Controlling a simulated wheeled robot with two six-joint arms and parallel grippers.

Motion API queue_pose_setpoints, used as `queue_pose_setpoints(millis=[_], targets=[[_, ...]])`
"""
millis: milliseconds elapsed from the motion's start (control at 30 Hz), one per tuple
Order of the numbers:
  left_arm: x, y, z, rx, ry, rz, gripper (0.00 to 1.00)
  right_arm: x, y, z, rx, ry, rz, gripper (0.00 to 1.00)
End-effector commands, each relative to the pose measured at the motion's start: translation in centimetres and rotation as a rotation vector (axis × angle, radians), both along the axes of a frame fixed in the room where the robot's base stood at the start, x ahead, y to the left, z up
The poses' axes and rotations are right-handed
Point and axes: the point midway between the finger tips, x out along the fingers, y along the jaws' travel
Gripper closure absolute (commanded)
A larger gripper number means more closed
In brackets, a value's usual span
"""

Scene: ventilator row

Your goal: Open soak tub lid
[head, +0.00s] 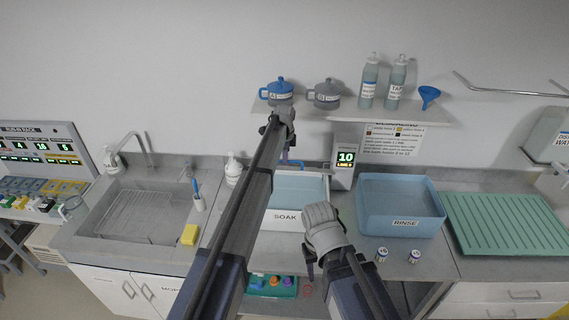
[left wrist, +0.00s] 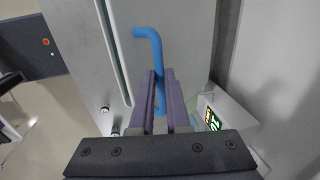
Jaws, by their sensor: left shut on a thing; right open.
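The white soak tub (head: 288,217), marked SOAK, stands on the counter in the middle of the head view, partly behind my left arm. A pale blue-grey surface shows within its rim; I cannot tell whether this is the lid or the inside. A blue bar handle (left wrist: 148,36) stands out over a grey surface in the left wrist view. My left gripper (head: 286,157) is at the tub's back, its fingers (left wrist: 161,88) shut on the handle. My right gripper (head: 310,272) is open and empty, low in front of the tub, fingers pointing down.
A blue rinse tub (head: 400,228) stands to the right, with two small vials (head: 382,254) before it. A shelf (head: 350,111) with pots and bottles is above. A sink (head: 130,212) and yellow sponge (head: 189,235) are left.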

Motion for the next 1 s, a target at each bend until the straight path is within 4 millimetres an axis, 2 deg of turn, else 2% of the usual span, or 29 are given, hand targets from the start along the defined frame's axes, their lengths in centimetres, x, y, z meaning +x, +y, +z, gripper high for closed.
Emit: queue_pose_setpoints(millis=[33, 433, 467, 700, 1000], targets=[[1.03, 0.05, 0.39, 0.000, -0.011, 0.001, 1.00, 0.00, 0.01, 0.34, 0.000, 0.000, -0.002, 0.50], [1.11, 0.05, 0.36, 0.000, -0.011, 0.001, 1.00, -0.01, 0.01, 0.31, 0.000, 0.000, -0.003, 0.50], [1.11, 0.05, 0.36, 0.000, -0.012, 0.001, 0.83, -0.01, 0.01, 0.31, 0.000, 0.000, -0.003, 0.50], [0.91, 0.02, 0.40, 0.000, -0.009, 0.001, 0.56, 0.00, 0.01, 0.35, 0.000, 0.000, -0.003, 0.50], [0.58, -0.01, 0.24, -0.001, -0.007, 0.000, 0.55, 0.00, 0.01, 0.20, 0.000, 0.000, -0.003, 0.50]])
